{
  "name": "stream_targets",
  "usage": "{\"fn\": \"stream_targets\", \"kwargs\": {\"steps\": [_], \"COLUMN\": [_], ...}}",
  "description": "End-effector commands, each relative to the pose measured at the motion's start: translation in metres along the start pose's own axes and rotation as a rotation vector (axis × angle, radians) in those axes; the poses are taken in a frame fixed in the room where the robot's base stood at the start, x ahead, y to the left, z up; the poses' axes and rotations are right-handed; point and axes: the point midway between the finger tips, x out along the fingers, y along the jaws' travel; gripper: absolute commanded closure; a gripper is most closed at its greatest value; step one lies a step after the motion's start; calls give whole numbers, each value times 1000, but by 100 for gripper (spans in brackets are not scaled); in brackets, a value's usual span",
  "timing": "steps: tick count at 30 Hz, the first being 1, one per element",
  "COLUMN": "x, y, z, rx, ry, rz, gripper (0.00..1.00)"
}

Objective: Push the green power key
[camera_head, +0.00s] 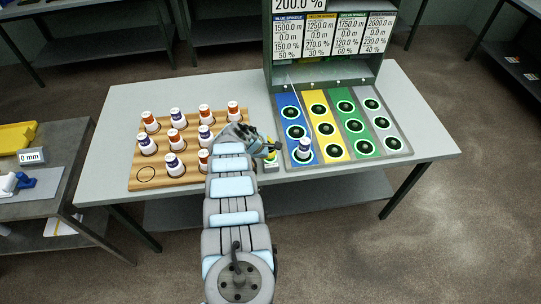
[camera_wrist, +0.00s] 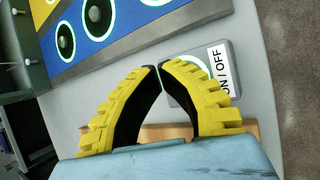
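The power panel (camera_wrist: 226,52), a grey plate with a white ON / OFF label, lies on the table in the wrist view. Parts of a green-lit ring, the power key (camera_wrist: 196,60), show around my right finger, which hides most of it. My gripper (camera_wrist: 160,68) has yellow ribbed fingers with their tips together over the panel's edge, and nothing shows between them. Whether the tips touch the key I cannot tell. In the head view my gripper (camera_head: 268,150) is low over the table's front, between the wooden board and the blue strip, and covers most of the panel.
A wooden board (camera_head: 155,184) with several orange- and purple-banded spools stands left of my arm. To the right, blue, yellow, green and grey strips (camera_head: 345,130) carry dark round holders with green rings. One spool (camera_head: 304,148) stands on the blue strip's front holder. A display cabinet (camera_head: 325,72) rises behind.

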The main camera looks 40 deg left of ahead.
Motion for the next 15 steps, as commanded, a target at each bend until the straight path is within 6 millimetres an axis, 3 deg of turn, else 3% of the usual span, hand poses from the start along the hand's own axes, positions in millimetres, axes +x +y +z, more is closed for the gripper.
{"fn": "stream_targets", "kwargs": {"steps": [7,15], "x": [-2,-18], "y": [1,10], "z": [2,11], "rx": [0,-1], "ry": [-1,-2], "rz": [0,-1], "gripper": [100,100]}}
